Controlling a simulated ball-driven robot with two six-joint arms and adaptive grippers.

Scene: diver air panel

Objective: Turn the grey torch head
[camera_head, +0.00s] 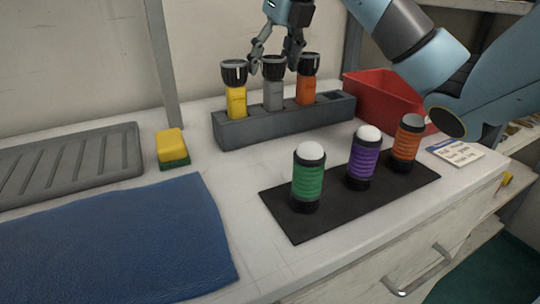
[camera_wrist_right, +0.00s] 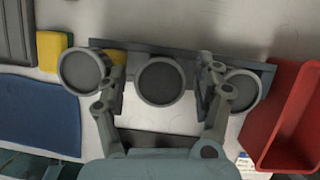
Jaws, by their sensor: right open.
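The grey torch (camera_head: 272,95) stands upright in a dark grey rack (camera_head: 285,126) between a yellow torch (camera_head: 236,100) and an orange torch (camera_head: 307,90). Its dark round head (camera_head: 273,70) shows from above in the middle of the right wrist view (camera_wrist_right: 160,82). My right gripper (camera_head: 273,62) comes down from above, open, with one finger on each side of the grey torch's head. In the right wrist view (camera_wrist_right: 162,78) gaps show between both fingers and the head. My left gripper is not in view.
The neighbouring torch heads stand close outside my fingers. A red bin (camera_head: 385,98) is right of the rack. In front, green (camera_head: 308,180), purple (camera_head: 363,160) and orange (camera_head: 406,145) lamps stand on a black mat (camera_head: 300,228). A yellow sponge (camera_head: 171,146) and blue cloth (camera_head: 110,245) lie left.

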